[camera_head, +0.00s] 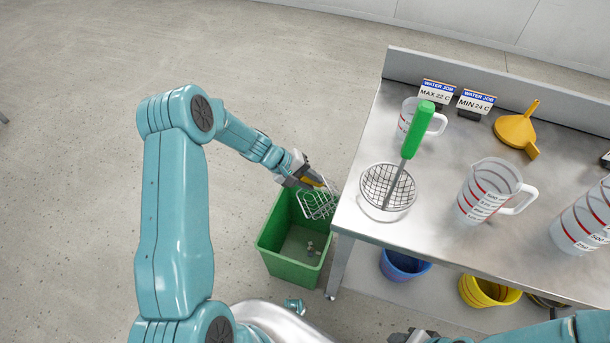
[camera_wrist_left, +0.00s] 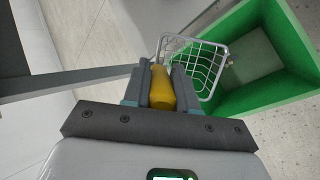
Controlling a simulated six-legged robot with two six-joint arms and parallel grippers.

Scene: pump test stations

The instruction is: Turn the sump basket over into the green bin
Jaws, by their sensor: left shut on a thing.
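The sump basket (camera_head: 318,203) is a small wire basket with a yellow handle. My left gripper (camera_head: 316,183) is shut on that handle, and the basket hangs tilted over the opening of the green bin (camera_head: 290,268), near the table's left edge. In the left wrist view, the yellow handle lies between the fingers (camera_wrist_left: 161,90), and the wire basket (camera_wrist_left: 190,52) reaches beyond them beside the green bin's wall (camera_wrist_left: 275,97). Small grey pieces (camera_head: 310,249) lie on the bin's floor. I see no contents in the basket's wires. My right gripper (camera_head: 410,337) shows only partly at the bottom edge.
A steel table (camera_head: 440,215) stands right of the bin. It bears a round wire strainer with a green handle (camera_head: 417,130), measuring jugs (camera_head: 490,190), a yellow funnel (camera_head: 515,130) and two signs. Blue (camera_head: 403,266) and yellow (camera_head: 488,291) buckets stand under it. Floor on the left is clear.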

